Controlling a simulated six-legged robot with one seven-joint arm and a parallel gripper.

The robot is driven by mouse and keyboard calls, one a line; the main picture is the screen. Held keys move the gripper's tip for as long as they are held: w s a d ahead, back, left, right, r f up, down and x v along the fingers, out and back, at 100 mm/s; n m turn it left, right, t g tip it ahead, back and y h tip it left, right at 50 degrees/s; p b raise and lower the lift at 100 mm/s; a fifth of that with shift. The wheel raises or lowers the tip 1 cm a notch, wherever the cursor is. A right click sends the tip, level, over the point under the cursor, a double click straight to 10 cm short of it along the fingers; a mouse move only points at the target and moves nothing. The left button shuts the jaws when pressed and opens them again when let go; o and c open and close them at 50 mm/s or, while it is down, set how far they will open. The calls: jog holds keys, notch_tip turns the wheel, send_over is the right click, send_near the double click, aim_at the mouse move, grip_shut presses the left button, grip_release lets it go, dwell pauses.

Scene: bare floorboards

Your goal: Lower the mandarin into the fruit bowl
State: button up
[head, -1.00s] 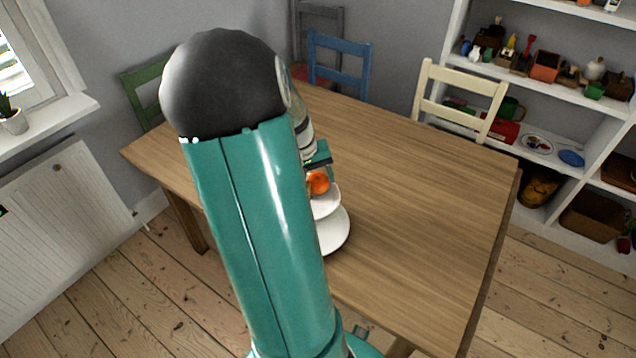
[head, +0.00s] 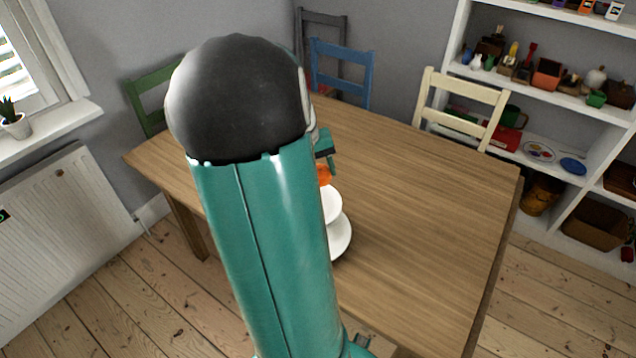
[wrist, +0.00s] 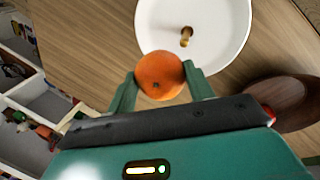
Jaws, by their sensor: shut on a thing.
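The orange mandarin (wrist: 160,75) is between the two green fingers of my gripper (wrist: 161,86), which is shut on it. In the head view only a sliver of the mandarin (head: 324,175) shows beside my arm, under the gripper (head: 326,158). A round white dish (wrist: 225,55), seemingly the fruit bowl, lies just beyond the mandarin in the wrist view, with a small brown-gold piece (wrist: 186,37) near its middle. The mandarin overlaps its rim in that picture; I cannot tell the height between them. In the head view an upper white dish (head: 331,204) appears above a wider one (head: 341,240), both partly hidden by my arm.
The wooden table (head: 430,210) is clear on the right. A cream chair (head: 460,110), a blue chair (head: 342,75) and a green chair (head: 150,95) stand around it. A dark brown round thing (wrist: 290,103), unclear, is at the right in the wrist view.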

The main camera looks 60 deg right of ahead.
aim_at(320, 168)
jog(key=v, duration=0.4)
jog(key=shift+s+d+r, duration=0.1)
jog(key=shift+s+d, duration=0.2)
jog(key=shift+d, duration=0.05)
jog(key=shift+w+r, duration=0.15)
jog(key=shift+w, duration=0.1)
jog(key=w+d+f, duration=0.1)
jog(key=w+f, duration=0.3)
jog(key=w, duration=0.5)
jog(key=w+d+f, duration=0.1)
jog(key=w+f, duration=0.3)
jog(key=w, duration=0.6)
jog(key=w+d+f, duration=0.1)
jog(key=w+f, duration=0.3)
jog(key=w, duration=0.5)
jog(key=shift+w+d, duration=0.25)
jog(key=shift+w, duration=0.1)
jog(key=shift+f, duration=0.1)
jog(key=shift+f, duration=2.35)
jog(key=shift+f, duration=2.15)
